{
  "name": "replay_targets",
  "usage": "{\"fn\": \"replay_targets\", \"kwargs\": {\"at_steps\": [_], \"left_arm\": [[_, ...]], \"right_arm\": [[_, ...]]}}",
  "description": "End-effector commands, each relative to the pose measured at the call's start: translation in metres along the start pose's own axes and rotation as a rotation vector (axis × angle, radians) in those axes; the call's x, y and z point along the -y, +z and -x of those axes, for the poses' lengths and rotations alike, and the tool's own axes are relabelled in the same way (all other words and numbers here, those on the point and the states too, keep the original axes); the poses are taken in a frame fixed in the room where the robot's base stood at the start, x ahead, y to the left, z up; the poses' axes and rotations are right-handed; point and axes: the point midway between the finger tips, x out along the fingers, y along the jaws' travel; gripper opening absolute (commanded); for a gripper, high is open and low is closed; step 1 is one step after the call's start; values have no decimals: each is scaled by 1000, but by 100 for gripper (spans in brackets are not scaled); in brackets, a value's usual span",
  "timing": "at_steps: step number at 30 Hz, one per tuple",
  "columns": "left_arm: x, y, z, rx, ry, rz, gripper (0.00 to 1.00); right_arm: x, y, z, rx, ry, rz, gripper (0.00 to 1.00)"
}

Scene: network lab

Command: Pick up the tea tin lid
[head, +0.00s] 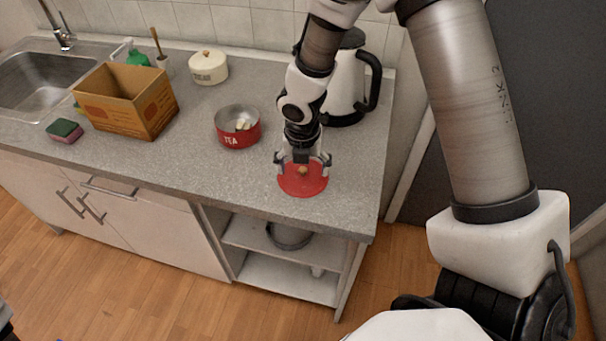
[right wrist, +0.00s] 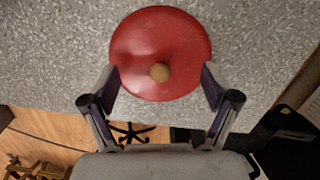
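The tea tin lid (head: 303,184) is a red disc with a small wooden knob, lying on the grey counter near its front edge. It also shows in the right wrist view (right wrist: 160,40), its knob near the lower middle of the disc. The fingers show open in the right wrist view too (right wrist: 160,80). The red tea tin (head: 238,134) stands open to the left, with pale pieces inside. My left gripper does not show.
A white and black kettle (head: 345,90) stands behind my right arm. A cream lidded tin (head: 208,67), a cardboard box (head: 127,101), a sponge (head: 64,131) and a sink (head: 40,78) are farther left. The counter (head: 185,160) is clear left of the lid.

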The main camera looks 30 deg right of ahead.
Motion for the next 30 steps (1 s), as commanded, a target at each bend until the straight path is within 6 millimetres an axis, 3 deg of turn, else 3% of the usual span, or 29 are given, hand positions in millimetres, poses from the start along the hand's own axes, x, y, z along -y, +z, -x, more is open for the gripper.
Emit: {"fn": "replay_targets", "kwargs": {"at_steps": [1,6,7,20,30], "left_arm": [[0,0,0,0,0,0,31],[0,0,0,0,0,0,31],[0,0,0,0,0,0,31],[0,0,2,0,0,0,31],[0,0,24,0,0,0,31]], "right_arm": [[0,0,0,0,0,0,64],[0,0,0,0,0,0,4],[0,0,0,0,0,0,0],[0,0,4,-1,-1,0,0],[0,10,78,3,2,-2,0]]}}
